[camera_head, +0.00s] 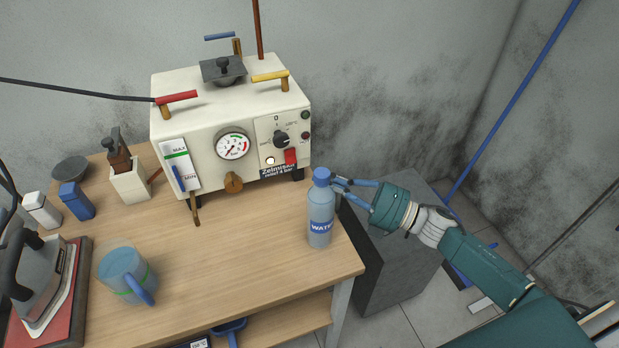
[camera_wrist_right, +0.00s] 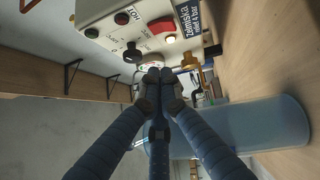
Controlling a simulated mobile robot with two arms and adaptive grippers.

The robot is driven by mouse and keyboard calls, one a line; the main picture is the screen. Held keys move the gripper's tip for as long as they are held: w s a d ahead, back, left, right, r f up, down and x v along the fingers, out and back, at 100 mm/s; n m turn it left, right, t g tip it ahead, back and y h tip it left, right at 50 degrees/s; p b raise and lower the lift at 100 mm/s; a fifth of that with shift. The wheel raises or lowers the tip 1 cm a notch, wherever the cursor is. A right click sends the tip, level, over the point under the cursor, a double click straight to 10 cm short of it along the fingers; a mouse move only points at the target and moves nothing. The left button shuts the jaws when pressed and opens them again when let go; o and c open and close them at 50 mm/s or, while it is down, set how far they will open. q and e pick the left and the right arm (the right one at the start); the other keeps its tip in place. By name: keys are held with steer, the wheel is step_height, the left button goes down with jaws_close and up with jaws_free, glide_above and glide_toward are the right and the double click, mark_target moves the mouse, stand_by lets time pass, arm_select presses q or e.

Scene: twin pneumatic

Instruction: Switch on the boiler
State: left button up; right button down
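The boiler (camera_head: 190,120), a white box with a round gauge (camera_head: 233,146), stands at the back of the wooden table. Its front panel carries a black knob (camera_head: 281,139), a red switch (camera_head: 291,157) and small round lamps. In the right wrist view the boiler (camera_wrist_right: 100,14) is overhead, with the red switch (camera_wrist_right: 162,26) and black knob (camera_wrist_right: 134,54) beyond my fingertips. My right gripper (camera_head: 340,184) is beside the cap of the blue water bottle. Its fingers (camera_wrist_right: 160,78) are shut together with nothing visible between them. My left gripper is not in view.
The water bottle (camera_head: 320,210) stands upright near the table's right edge, close to my right fingers. A blue mug (camera_head: 125,270), an iron (camera_head: 42,270) and small containers (camera_head: 76,201) occupy the left. The table's (camera_head: 235,250) middle is clear. A grey box (camera_head: 395,265) stands right.

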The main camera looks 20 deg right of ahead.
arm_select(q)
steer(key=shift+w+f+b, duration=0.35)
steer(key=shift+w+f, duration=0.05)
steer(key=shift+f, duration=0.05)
arm_select(e)
steer(key=shift+s+r+v, duration=0.1)
steer(key=shift+r+v, duration=0.05)
steer(key=shift+v, duration=0.65)
steer(key=shift+s+r+v, duration=0.1)
steer(key=shift+r+v, duration=0.1)
steer(key=shift+v, duration=0.55)
steer(key=shift+s+r+v, duration=0.1)
steer(key=shift+r+v, duration=0.05)
steer(key=shift+v, duration=0.65)
steer(key=shift+w+f, duration=0.1)
steer(key=shift+w, duration=0.05)
